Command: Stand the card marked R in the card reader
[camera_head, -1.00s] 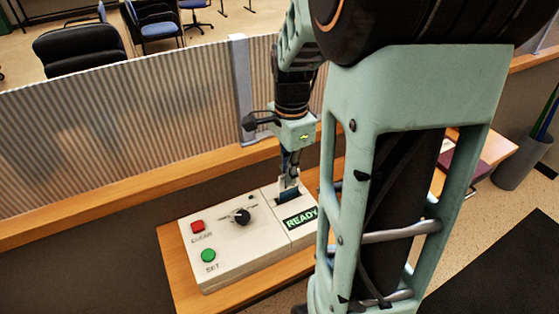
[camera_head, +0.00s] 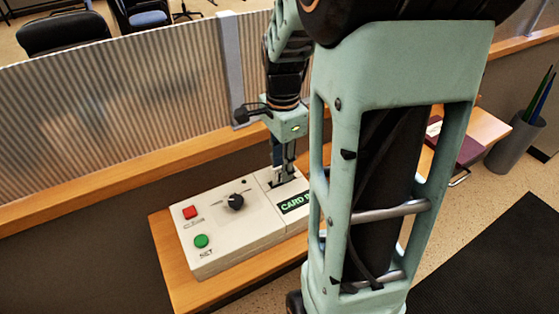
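The card reader (camera_head: 272,213) is the right-hand section of a cream console. Its dark display (camera_head: 296,202) shows green letters starting "CARD S"; my arm hides the rest. My gripper (camera_head: 284,180) points straight down at the slot area behind the display, its fingertips at or just above the reader's top. Two dark finger parts show with a narrow gap between them. The card marked R cannot be made out clearly, and no R is readable. The fingertips are too small and dark to tell whether they still grip it.
The console's left section (camera_head: 215,240) has a red button (camera_head: 190,212), a green button (camera_head: 201,241) and a black knob (camera_head: 236,202). It stands on a wooden counter (camera_head: 176,276) below a ribbed screen (camera_head: 120,120). A bin (camera_head: 514,145) stands at right.

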